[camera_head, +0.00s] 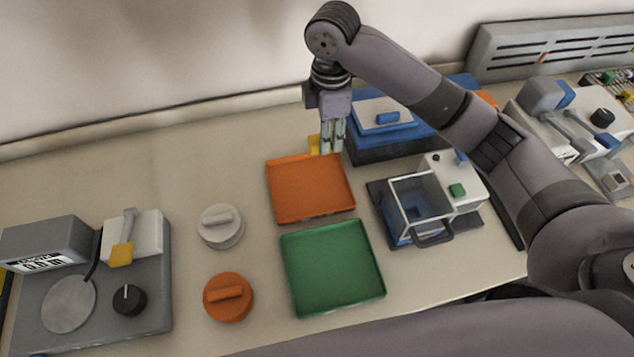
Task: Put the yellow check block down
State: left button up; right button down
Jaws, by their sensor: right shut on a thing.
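The yellow check block (314,145) shows as a small yellow patch at the fingertips of my right gripper (332,149), just behind the far edge of the orange tray (310,190). My right gripper points down and is shut on the block; the fingers hide part of it. I cannot tell whether the block touches the table. My left gripper is not in view.
A green tray (333,268) lies in front of the orange one. A blue box (370,148) and a clear-walled device (420,205) stand to the right. White (221,227) and orange (228,298) knobbed discs lie left. A grey gauge station (150,290) stands far left. The back-left table is clear.

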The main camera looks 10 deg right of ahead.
notch_tip(320, 180, down, 14)
jog(key=shift+r+p, duration=0.2)
jog(key=shift+p, duration=0.65)
jog(key=shift+f, duration=2.4)
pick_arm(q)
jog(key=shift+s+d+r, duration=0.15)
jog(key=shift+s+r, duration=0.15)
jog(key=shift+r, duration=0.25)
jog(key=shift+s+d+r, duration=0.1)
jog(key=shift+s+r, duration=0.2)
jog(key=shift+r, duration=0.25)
pick_arm(e)
jog(key=shift+f, duration=0.1)
jog(key=c, duration=1.3)
grip_release()
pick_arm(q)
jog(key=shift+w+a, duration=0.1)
pick_arm(e)
jog(key=shift+o, duration=0.3)
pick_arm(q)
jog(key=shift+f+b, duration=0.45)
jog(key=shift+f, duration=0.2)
pick_arm(e)
notch_tip(320, 180, up, 12)
